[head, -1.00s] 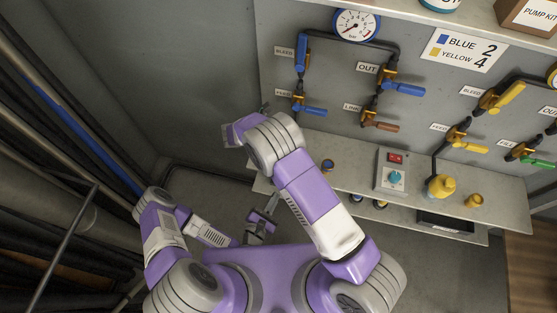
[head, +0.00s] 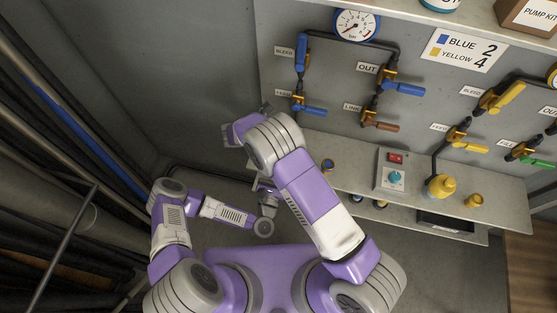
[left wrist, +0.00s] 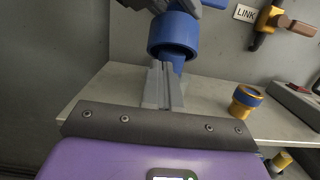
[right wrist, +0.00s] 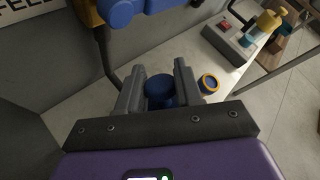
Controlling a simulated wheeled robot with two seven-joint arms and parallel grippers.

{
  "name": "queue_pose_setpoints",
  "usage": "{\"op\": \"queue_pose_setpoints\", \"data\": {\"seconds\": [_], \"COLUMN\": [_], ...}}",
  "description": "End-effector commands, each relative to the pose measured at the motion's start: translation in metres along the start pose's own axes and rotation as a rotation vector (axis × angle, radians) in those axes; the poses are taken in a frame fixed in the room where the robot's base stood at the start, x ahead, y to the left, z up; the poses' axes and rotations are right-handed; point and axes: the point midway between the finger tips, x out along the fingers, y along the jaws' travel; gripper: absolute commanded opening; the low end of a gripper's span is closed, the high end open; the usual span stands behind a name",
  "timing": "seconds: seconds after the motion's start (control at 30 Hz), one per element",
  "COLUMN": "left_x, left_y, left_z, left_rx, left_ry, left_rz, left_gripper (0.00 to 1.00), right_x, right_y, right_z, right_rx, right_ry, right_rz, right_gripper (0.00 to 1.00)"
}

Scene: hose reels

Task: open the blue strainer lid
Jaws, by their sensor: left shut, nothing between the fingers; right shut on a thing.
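The blue strainer lid (right wrist: 159,88) is a round blue cap between the fingers of my right gripper (right wrist: 158,84), which is shut on it. In the left wrist view the wide blue cap (left wrist: 173,36) shows above a narrower blue part (left wrist: 176,63), with dark fingers at its top. My left gripper (left wrist: 164,82) is shut and empty, its tips just below the cap; whether they touch it I cannot tell. In the head view my right arm hides the strainer, and my left gripper (head: 267,192) is low beside that arm.
A blue-and-yellow fitting (left wrist: 245,99) stands on the shelf (left wrist: 215,100) close by. A control box (head: 393,172) and a yellow strainer (head: 440,187) are farther right. Blue valve handles (head: 405,89) stick out from the panel above.

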Motion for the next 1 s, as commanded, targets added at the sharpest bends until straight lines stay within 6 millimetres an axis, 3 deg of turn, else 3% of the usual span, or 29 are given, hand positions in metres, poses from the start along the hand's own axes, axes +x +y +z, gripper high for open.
{"op": "queue_pose_setpoints", "data": {"seconds": [0.2, 1.0], "left_x": [0.015, 0.028], "left_y": [0.000, 0.000], "left_z": [0.016, 0.030], "left_rx": [0.001, 0.002], "left_ry": [0.001, 0.055], "left_rz": [-0.001, 0.001], "left_gripper": [0.00, 0.00], "right_x": [0.000, -0.001], "right_y": [-0.001, -0.001], "right_z": [0.007, 0.006], "right_rx": [0.010, 0.009], "right_ry": [-0.012, -0.010], "right_rz": [-0.002, -0.001], "right_gripper": [0.00, 0.00]}}
